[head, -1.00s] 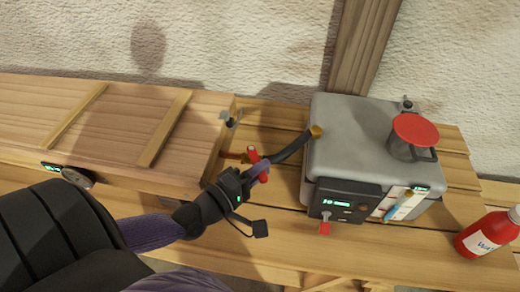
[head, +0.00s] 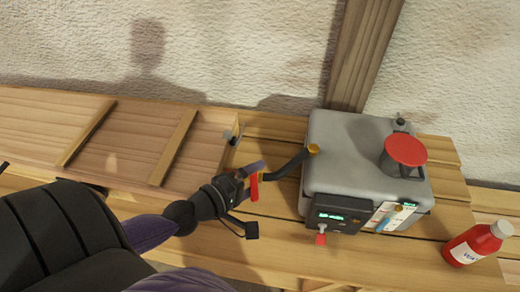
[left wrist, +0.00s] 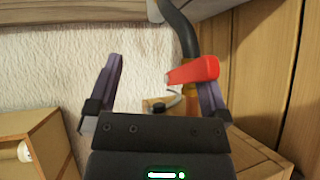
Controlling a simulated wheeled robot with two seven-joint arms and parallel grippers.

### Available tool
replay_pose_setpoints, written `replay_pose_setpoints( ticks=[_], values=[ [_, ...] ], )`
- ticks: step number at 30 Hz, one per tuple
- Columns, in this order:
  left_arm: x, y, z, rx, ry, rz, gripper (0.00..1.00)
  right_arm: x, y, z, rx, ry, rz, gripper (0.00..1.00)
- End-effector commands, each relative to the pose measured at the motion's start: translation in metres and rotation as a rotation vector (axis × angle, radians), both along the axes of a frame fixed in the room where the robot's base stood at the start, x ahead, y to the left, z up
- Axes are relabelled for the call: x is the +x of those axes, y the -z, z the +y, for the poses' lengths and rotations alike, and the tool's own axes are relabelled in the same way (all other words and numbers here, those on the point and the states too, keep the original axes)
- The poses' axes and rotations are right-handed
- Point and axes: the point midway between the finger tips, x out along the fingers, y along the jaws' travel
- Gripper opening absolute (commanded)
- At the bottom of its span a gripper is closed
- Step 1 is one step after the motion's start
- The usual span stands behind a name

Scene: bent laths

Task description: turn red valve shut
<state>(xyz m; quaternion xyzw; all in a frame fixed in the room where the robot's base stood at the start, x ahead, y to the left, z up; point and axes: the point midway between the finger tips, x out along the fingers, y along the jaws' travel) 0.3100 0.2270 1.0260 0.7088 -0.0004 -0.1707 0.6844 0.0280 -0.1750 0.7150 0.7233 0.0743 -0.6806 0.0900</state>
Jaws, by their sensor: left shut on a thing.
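The red valve's lever (head: 254,187) is at the left end of a black hose (head: 290,165) that runs to a grey machine. My left gripper (head: 250,174) is at this lever. In the left wrist view, the red lever (left wrist: 192,72) lies against the right finger, its free end reaching between the fingers. My left gripper (left wrist: 158,80) is shut on the lever, though its fingers look well apart there. The valve body is mostly hidden behind the gripper. My right gripper is not in view.
The grey machine (head: 345,150) has a red-lidded funnel (head: 405,151) and a small red-tipped tap (head: 321,238). Bench slats (head: 400,262) are bare in front.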

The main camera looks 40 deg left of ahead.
Motion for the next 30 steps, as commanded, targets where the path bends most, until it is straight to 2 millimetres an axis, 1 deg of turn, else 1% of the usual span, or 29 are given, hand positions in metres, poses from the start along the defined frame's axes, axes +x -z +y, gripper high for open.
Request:
replay_pose_setpoints(
  ticks=[1,4,5,11,18,19,20,29,30],
  values=[
    [0.017,-0.078,-0.013,-0.065,-0.017,-0.247,0.54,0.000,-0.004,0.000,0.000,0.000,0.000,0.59],
    [0.017,-0.078,-0.013,-0.065,-0.016,-0.247,0.54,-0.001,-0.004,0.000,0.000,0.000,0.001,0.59],
    [0.004,-0.010,0.001,0.000,-0.002,-0.023,0.54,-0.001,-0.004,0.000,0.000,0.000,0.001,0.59],
    [0.002,-0.009,0.001,-0.001,-0.003,-0.020,0.53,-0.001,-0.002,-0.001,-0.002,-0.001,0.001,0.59],
    [-0.019,-0.004,0.012,0.001,-0.001,-0.014,0.53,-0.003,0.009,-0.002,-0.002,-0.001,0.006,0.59],
    [-0.021,-0.005,0.013,0.001,0.000,-0.014,0.51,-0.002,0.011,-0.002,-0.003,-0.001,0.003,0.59],
    [-0.024,-0.004,0.014,0.000,0.002,-0.012,0.50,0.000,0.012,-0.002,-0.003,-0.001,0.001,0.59],
    [-0.051,-0.003,0.028,0.001,0.004,-0.005,0.50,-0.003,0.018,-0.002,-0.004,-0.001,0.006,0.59],
    [-0.054,-0.003,0.031,0.003,0.000,-0.004,0.50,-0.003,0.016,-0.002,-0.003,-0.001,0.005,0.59]
  ],
)
